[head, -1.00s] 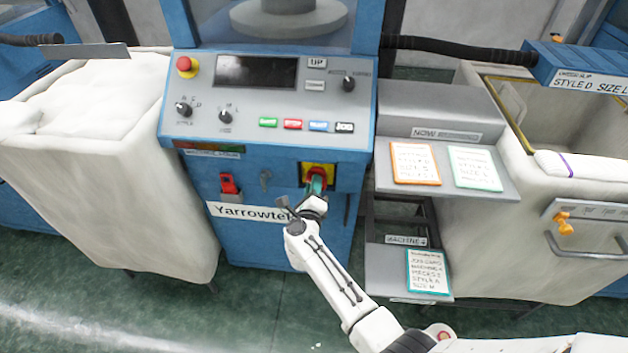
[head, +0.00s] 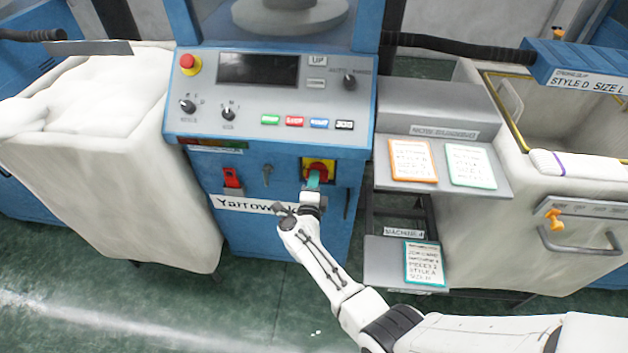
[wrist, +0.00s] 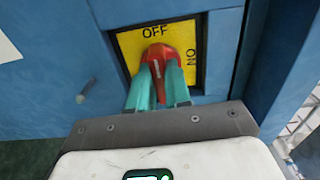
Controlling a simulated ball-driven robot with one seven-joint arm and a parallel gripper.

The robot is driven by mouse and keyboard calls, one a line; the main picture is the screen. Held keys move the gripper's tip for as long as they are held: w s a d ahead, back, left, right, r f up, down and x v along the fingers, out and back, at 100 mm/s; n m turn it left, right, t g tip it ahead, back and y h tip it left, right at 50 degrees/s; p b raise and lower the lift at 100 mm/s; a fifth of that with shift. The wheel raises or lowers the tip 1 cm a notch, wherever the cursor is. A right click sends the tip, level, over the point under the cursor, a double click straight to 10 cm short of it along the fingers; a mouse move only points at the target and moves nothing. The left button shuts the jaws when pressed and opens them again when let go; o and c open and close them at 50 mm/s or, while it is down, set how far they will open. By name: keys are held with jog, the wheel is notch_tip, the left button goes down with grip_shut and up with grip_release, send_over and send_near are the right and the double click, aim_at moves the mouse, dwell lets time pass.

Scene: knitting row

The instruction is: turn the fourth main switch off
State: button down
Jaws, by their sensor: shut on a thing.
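The main switch is a red rotary knob (head: 320,165) on a yellow plate, low on the front of the blue machine. In the wrist view the red knob (wrist: 160,55) sits on the yellow plate (wrist: 128,45), with OFF printed above it and ON to its right. My gripper (head: 314,180) is at the switch. Its two teal fingers (wrist: 158,85) are shut on the knob, one on each side of its handle. The fingers cover part of the handle. The knob's handle looks roughly upright in the wrist view, with its upper end towards OFF.
The control panel (head: 270,95) is above. A grey card shelf (head: 384,172) juts out at right, with a lower shelf (head: 380,262) near my arm. Fabric bins stand on both sides.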

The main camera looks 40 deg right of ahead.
dwell(0.3)
jog(key=c, duration=1.1)
grip_release()
jog(key=shift+o, duration=0.2)
jog(key=p+v, duration=0.2)
jog(key=v, duration=0.8)
jog(key=shift+s+a, duration=0.25)
jog(key=shift+a, duration=0.1)
